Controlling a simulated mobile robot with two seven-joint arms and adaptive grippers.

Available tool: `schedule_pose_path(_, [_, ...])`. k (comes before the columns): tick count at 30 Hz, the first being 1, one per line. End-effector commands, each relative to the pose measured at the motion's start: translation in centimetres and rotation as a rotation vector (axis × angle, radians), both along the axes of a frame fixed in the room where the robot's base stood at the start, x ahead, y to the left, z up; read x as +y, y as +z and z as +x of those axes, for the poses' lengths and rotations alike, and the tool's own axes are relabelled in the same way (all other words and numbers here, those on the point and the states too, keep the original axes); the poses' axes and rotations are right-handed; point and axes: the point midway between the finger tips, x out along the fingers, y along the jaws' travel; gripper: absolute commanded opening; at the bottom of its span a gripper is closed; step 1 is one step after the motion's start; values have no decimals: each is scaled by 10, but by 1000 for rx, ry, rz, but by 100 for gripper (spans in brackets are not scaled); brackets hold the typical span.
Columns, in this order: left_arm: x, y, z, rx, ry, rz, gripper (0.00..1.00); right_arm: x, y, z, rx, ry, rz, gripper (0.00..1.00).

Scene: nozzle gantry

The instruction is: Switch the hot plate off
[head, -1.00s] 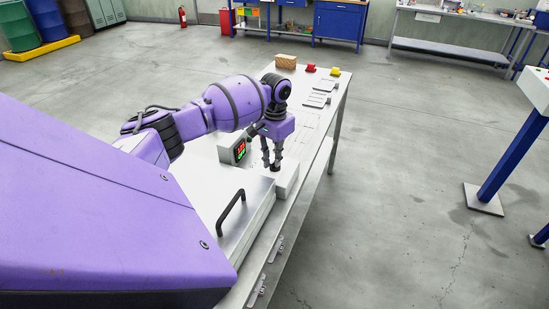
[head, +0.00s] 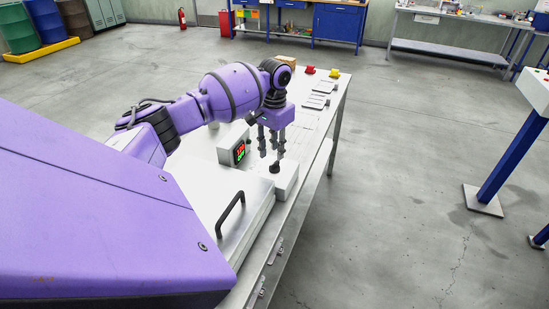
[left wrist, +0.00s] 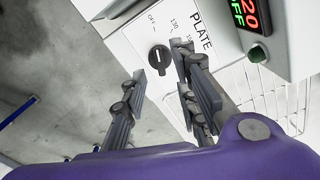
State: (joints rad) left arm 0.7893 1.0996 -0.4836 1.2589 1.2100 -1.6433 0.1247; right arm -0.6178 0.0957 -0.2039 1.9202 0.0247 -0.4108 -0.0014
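The hot plate's black knob (head: 275,167) stands on a white control box (head: 287,184) near the table's right edge. In the left wrist view the knob (left wrist: 159,59) carries a short pale mark, with a printed panel reading OFF, 130 and PLATE around it. My left gripper (head: 270,146) points down just above the knob. Its fingers are apart and empty, and they also show in the left wrist view (left wrist: 160,82), clear of the knob. A display (head: 239,151) has a red line above a green one; the wrist view shows "20" and "OFF" on it (left wrist: 246,15). My right gripper is out of view.
A flat metal lid with a black handle (head: 230,211) lies in front of the display. Red (head: 310,70) and yellow (head: 334,73) blocks and flat plates (head: 316,101) are at the table's far end. Floor right of the table is open up to a blue post (head: 513,158).

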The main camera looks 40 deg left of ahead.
Motion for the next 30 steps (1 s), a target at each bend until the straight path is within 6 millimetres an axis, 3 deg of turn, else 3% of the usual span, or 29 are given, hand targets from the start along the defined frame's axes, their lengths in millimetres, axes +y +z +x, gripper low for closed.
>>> schedule_pose_path(1, [1,14,1,-6,1,1,27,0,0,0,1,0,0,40])
schedule_pose_path(6, [1,48,1,-5,1,1,27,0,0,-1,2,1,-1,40])
schedule_pose_path(12, [0,72,1,-2,1,0,27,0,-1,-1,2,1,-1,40])
schedule_pose_path(30, [0,77,0,-1,1,0,27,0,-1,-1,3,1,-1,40])
